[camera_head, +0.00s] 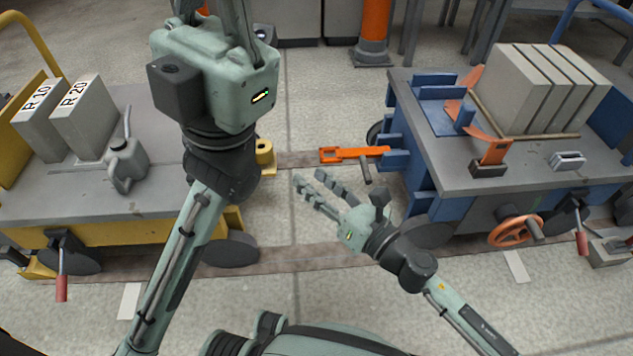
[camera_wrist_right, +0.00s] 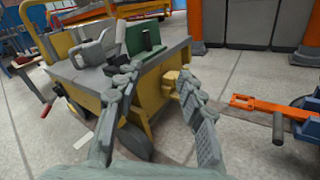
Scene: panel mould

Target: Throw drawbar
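The orange drawbar (camera_head: 355,153) juts out leftward from the blue cart (camera_head: 440,180), with a dark grey handle (camera_head: 367,172) hanging down from it. Its free end is apart from the yellow coupling block (camera_head: 265,155) on the yellow cart (camera_head: 160,225). The drawbar also shows at the right of the right wrist view (camera_wrist_right: 262,104). My right gripper (camera_head: 310,178) is open and empty, below and left of the drawbar, between the carts. In the right wrist view its spread fingers (camera_wrist_right: 157,76) have nothing between them. My left arm rises over the yellow cart; its gripper is out of view.
Grey slabs (camera_head: 545,90), an orange bracket (camera_head: 492,150) and a small grey box (camera_head: 567,160) are on the blue cart. A grey can (camera_head: 125,165) and labelled blocks (camera_head: 82,118) are on the yellow cart. An orange handwheel (camera_head: 515,231) is on the blue cart's side.

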